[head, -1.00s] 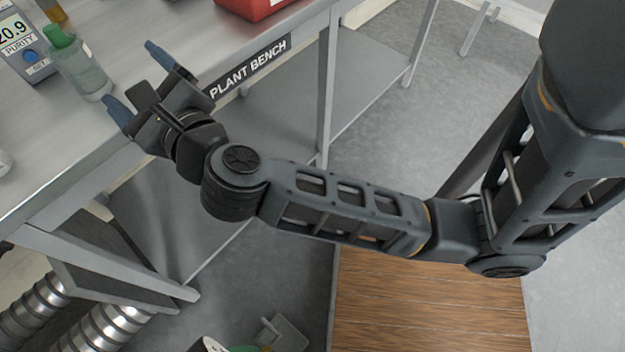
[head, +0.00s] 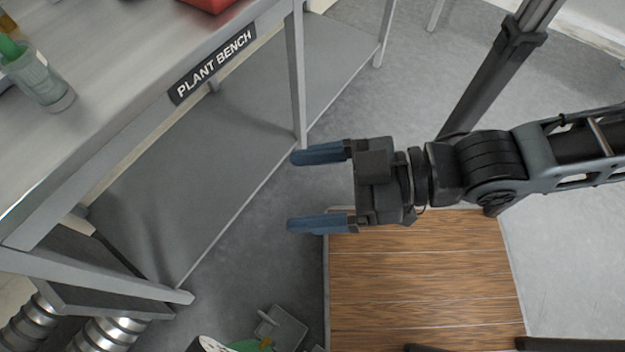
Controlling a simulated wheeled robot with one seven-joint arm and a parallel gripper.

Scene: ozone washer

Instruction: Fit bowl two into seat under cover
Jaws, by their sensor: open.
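My gripper (head: 292,189) is open and empty. Its two blue fingers point left, apart from each other, in the space in front of the plant bench (head: 120,95). Nothing is between the fingers. I cannot make out bowl two, the seat or the cover in this view.
A wooden-topped surface (head: 425,285) is below my arm. Metal ducts (head: 105,333) and a small grey object (head: 280,328) are at the bottom.

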